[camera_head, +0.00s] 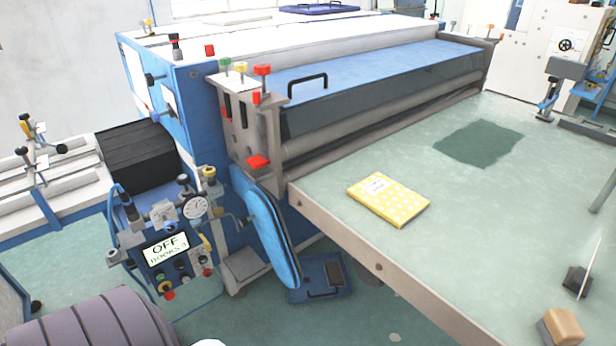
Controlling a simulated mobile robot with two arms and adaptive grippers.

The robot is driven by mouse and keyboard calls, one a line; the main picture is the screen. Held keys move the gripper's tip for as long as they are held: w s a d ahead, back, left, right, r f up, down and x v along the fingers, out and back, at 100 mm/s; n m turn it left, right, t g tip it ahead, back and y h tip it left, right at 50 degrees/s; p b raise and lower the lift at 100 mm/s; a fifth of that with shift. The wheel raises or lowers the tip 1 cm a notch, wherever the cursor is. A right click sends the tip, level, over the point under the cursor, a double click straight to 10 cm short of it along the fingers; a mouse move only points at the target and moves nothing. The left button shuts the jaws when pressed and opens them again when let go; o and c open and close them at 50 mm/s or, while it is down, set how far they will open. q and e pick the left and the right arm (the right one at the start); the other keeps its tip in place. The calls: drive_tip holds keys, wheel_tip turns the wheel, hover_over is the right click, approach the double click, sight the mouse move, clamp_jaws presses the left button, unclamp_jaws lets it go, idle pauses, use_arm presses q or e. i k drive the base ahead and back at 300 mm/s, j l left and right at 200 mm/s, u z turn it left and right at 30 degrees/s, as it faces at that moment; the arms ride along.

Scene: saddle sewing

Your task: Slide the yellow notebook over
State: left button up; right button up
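A yellow notebook (388,200) with white dots and a pale label lies flat on the green-grey table top (330,188), near its left edge and close to the machine's rollers. A darker green rectangular patch (479,143) shows on the table behind and to the right of the notebook, apart from it. Neither of my grippers is in view, and nothing touches the notebook from above.
A large blue and white machine (370,75) with rollers borders the table's far left side. A control panel (165,250) reads OFF. A tan block (561,328) and a dark block with a thin rod (577,281) stand at the lower right. The table between is clear.

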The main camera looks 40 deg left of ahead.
sight(398, 205)
drive_tip(key=j+u, duration=0.15)
drive_tip(key=u, duration=0.55)
drive_tip(key=j+z, duration=0.25)
drive_tip(key=z, duration=0.15)
drive_tip(key=j+z, duration=0.2)
drive_tip(key=z, duration=0.25)
